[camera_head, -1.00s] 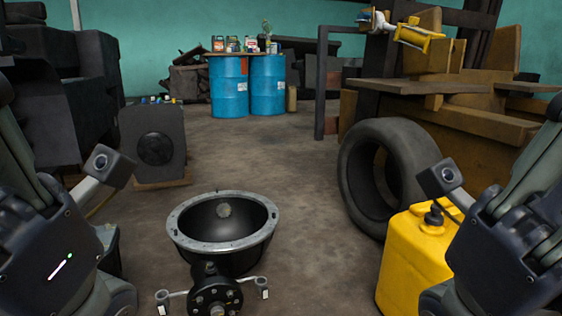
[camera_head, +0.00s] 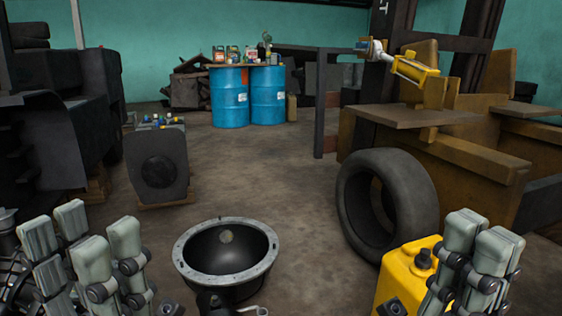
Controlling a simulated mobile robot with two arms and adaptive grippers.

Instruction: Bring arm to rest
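My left gripper (camera_head: 82,240) is at the bottom left with its grey finger pads pointing up. A gap shows between the pads, and nothing is seen between them. My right gripper (camera_head: 481,240) is at the bottom right, also pointing up, in front of the yellow canister (camera_head: 402,277). Its grey pads overlap in this view, so its opening is unclear, and I see nothing held in it. Most of both arms is out of the picture.
A round metal bowl-like housing (camera_head: 188,266) stands on the floor between my grippers. A tyre (camera_head: 357,205) stands behind the canister. A dark block (camera_head: 158,176) is at left. Blue drums (camera_head: 229,100) stand at the back. The middle floor is clear.

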